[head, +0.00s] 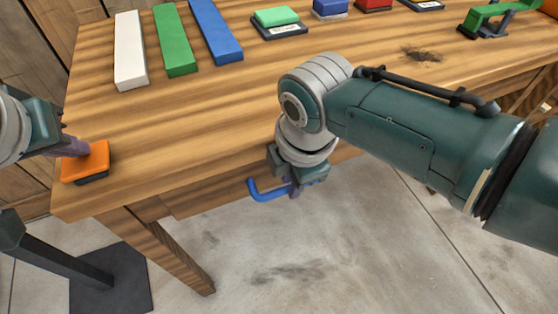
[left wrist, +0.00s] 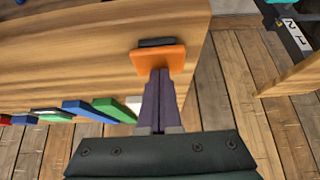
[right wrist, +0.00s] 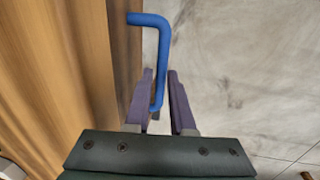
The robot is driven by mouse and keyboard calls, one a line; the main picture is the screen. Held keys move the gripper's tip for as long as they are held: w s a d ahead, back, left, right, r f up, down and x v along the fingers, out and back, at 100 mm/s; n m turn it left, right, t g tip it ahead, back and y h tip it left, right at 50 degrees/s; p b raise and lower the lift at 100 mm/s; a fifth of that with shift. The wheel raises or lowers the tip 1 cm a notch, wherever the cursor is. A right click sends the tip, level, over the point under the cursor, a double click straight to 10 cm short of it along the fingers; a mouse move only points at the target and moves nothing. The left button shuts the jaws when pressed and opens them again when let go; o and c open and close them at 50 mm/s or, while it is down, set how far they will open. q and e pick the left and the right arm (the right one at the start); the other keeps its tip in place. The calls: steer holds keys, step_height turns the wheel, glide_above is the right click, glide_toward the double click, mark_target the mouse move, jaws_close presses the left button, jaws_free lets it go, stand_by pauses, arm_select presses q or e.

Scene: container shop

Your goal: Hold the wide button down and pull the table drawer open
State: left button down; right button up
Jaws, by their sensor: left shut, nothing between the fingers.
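The wide orange button (head: 85,160) sits on a dark base at the table's near left corner. It also shows in the left wrist view (left wrist: 160,58). My left gripper (head: 77,146) is shut and empty. Its fingertips (left wrist: 160,72) meet the orange top; how far it is pressed cannot be told. The blue drawer handle (head: 265,192) sticks out below the table's front edge and shows as a bent bar in the right wrist view (right wrist: 163,50). My right gripper (right wrist: 161,72) has its fingers apart, on either side of the bar, with a narrow gap visible. The drawer front is mostly hidden.
White (head: 131,50), green (head: 175,40) and blue (head: 215,30) bars lie on the wooden table (head: 190,120). Farther back are a green button (head: 277,16), blue (head: 330,8) and red blocks, and a green lever (head: 490,15).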

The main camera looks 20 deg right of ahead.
jaws_close()
stand_by(1.0)
